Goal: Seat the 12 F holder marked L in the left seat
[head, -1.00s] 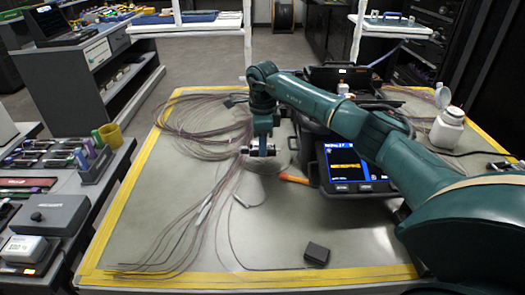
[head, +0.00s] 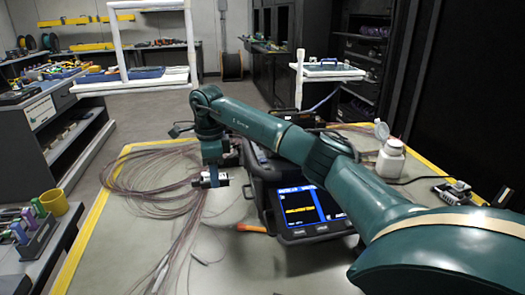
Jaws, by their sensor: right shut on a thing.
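My right gripper (head: 212,180) points down over the table, left of the fusion splicer. It is shut on a small dark and silver piece, seemingly the holder; its mark is too small to read. The splicer (head: 262,185) is a dark box with a lit blue and yellow screen (head: 312,207) on its front. My right arm crosses in front of its top, so its left seat is hidden. The held piece is apart from the splicer. My left gripper is not in view.
Coiled thin fibres (head: 140,180) spread over the table's left part. An orange-handled tool (head: 251,228) lies before the splicer. A white bottle (head: 390,160) and a small dark device (head: 453,192) stand at the right. A yellow cup (head: 54,202) is on the left bench.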

